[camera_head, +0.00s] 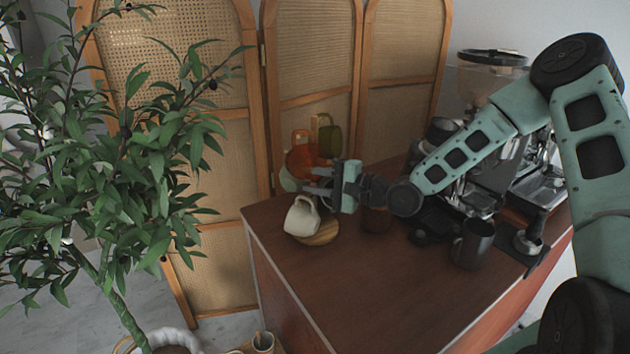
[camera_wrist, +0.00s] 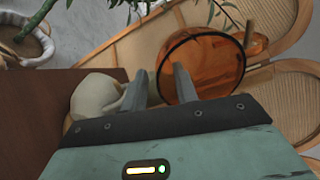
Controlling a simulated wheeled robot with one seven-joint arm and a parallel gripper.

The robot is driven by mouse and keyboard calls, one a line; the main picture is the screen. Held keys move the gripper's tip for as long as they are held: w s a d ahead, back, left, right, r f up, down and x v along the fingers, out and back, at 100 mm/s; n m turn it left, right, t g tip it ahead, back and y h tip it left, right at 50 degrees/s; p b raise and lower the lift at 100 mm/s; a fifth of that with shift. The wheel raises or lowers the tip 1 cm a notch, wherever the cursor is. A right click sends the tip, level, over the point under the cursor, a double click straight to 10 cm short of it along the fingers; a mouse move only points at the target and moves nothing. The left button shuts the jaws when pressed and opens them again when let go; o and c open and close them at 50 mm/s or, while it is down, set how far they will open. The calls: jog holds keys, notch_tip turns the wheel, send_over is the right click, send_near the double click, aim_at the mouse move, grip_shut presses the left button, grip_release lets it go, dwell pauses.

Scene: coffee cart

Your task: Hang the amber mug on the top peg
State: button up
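The amber mug (camera_head: 300,160) is beyond my gripper in the head view, near the far left corner of the counter, partly hidden by the fingers. In the wrist view the amber mug (camera_wrist: 215,62) has its mouth turned toward the camera and its handle to the right. My gripper (camera_head: 318,180) is open, its fingers apart. In the wrist view my gripper (camera_wrist: 160,82) has its right finger overlapping the mug's left rim and its left finger outside the rim; contact is unclear. I cannot make out the top peg. A round wooden base (camera_head: 322,234) stands on the counter.
A cream mug (camera_head: 302,217) tilts over the wooden base; it also shows left of the fingers in the wrist view (camera_wrist: 96,95). An olive mug (camera_head: 329,138) is behind the gripper. A metal pitcher (camera_head: 472,244) stands right. The counter's front (camera_head: 350,290) is clear. Cane screens stand behind.

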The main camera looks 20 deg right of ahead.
jog(key=b+v, duration=0.2)
jog(key=v, duration=1.5)
jog(key=shift+d, duration=0.15)
jog(key=shift+s, duration=0.1)
jog(key=s+a+f+n+g+h, duration=0.1)
jog(key=a+f+n+g+h, duration=0.25)
jog(key=a+n, duration=0.2)
jog(key=s+a+f+n+g+h, duration=0.2)
jog(key=a+f+n+g+h, duration=0.15)
jog(key=a, duration=0.25)
jog(key=s+a+r+n+g+h, duration=0.1)
jog(key=s+a+r+n, duration=0.1)
jog(key=s, duration=0.5)
jog(key=s+a+r+n+g+h, duration=0.1)
jog(key=s+a+r+n+g, duration=0.1)
jog(key=s, duration=0.5)
jog(key=s+a+r+n+g+h, duration=0.2)
jog(key=s+a+r+n, duration=0.1)
jog(key=s+a+n, duration=0.3)
jog(key=shift+s+r+n+b, duration=0.3)
jog(key=shift+s+n, duration=0.2)
jog(key=shift+s, duration=0.15)
dwell(0.5)
